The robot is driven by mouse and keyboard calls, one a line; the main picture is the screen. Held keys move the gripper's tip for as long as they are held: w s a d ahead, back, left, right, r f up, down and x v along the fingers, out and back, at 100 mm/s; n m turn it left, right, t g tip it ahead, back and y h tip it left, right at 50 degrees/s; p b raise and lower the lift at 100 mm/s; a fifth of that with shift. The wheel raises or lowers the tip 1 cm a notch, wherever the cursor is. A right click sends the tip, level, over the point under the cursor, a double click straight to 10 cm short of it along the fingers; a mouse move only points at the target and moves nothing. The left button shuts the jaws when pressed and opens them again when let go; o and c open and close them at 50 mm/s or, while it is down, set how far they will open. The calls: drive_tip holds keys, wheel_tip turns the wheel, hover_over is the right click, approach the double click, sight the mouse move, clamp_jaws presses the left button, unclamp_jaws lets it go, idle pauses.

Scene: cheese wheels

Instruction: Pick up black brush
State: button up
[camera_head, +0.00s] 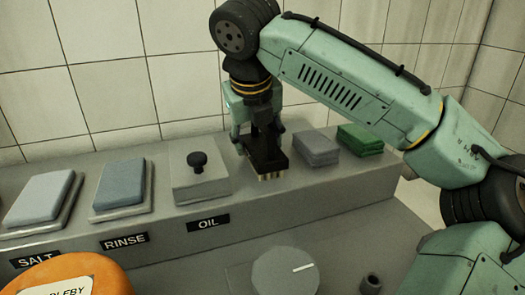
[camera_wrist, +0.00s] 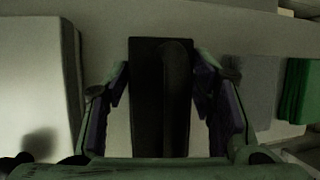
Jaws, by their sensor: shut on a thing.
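The black brush (camera_head: 266,156) is a dark block with pale bristles pointing down. It is over the grey ledge, between the OIL box and the grey pads; I cannot tell whether the bristles touch the ledge. My gripper (camera_head: 258,137) is above it, pointing down, with its fingers shut on the brush. In the wrist view the brush (camera_wrist: 146,110) stands lengthwise between the two fingers of my gripper (camera_wrist: 162,88), one on each side. The fingers hide part of its sides in the head view.
The OIL box (camera_head: 198,180) with a black knob is left of the brush. Stacked grey pads (camera_head: 316,149) and green pads (camera_head: 360,139) are close on the right. Blue pads (camera_head: 120,183) lie farther left. An orange cheese wheel (camera_head: 50,272) and a dial (camera_head: 287,272) are in front.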

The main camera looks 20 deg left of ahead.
drive_tip(key=shift+c, duration=1.3)
drive_tip(key=shift+r, duration=0.1)
wheel_tip(320, 180, up, 10)
drive_tip(key=shift+f, duration=0.1)
